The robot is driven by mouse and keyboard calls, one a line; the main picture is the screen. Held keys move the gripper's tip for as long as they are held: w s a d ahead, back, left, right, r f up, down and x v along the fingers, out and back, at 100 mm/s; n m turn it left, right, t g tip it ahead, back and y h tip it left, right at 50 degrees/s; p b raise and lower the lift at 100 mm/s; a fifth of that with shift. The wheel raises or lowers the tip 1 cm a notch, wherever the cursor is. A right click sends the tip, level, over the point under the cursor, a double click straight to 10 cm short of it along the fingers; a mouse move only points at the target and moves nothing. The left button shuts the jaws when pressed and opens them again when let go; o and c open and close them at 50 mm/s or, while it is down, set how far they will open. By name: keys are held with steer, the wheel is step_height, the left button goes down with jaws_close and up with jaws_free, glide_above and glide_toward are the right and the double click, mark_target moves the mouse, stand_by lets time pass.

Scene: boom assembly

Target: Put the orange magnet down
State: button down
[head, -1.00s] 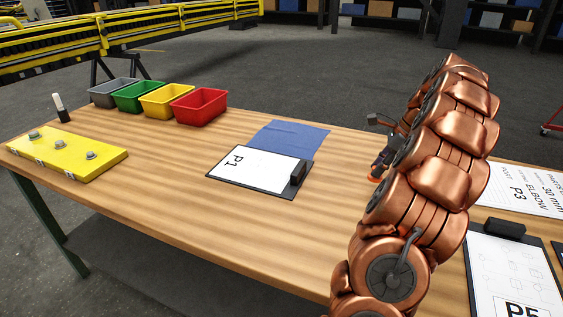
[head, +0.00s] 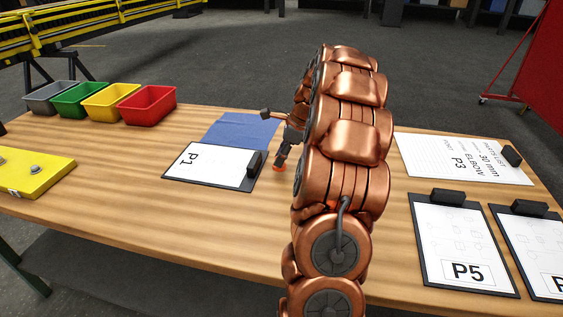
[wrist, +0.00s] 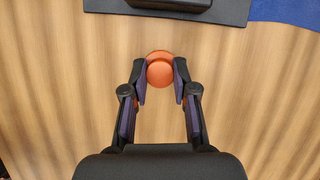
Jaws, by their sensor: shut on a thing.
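The orange magnet (wrist: 160,70) is a small round piece between my fingertips in the wrist view. In the head view the magnet (head: 279,168) shows as a small orange spot low at the finger ends, just right of the P1 clipboard. My gripper (wrist: 160,78) is shut on it, one finger on each side. In the head view my gripper (head: 281,158) points down, partly hidden by my copper arm. I cannot tell whether the magnet touches the wooden table (head: 150,215).
The P1 clipboard (head: 205,163) and a blue cloth (head: 240,131) lie close by. Several coloured bins, including a red one (head: 148,106), and a yellow plate (head: 30,172) are at left. Bare wood lies in front of P1.

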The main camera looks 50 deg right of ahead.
steer(key=shift+f, duration=1.35)
steer(key=c, duration=0.9)
jaws_free()
steer(key=b+v, duration=0.1)
steer(key=v, duration=1.1)
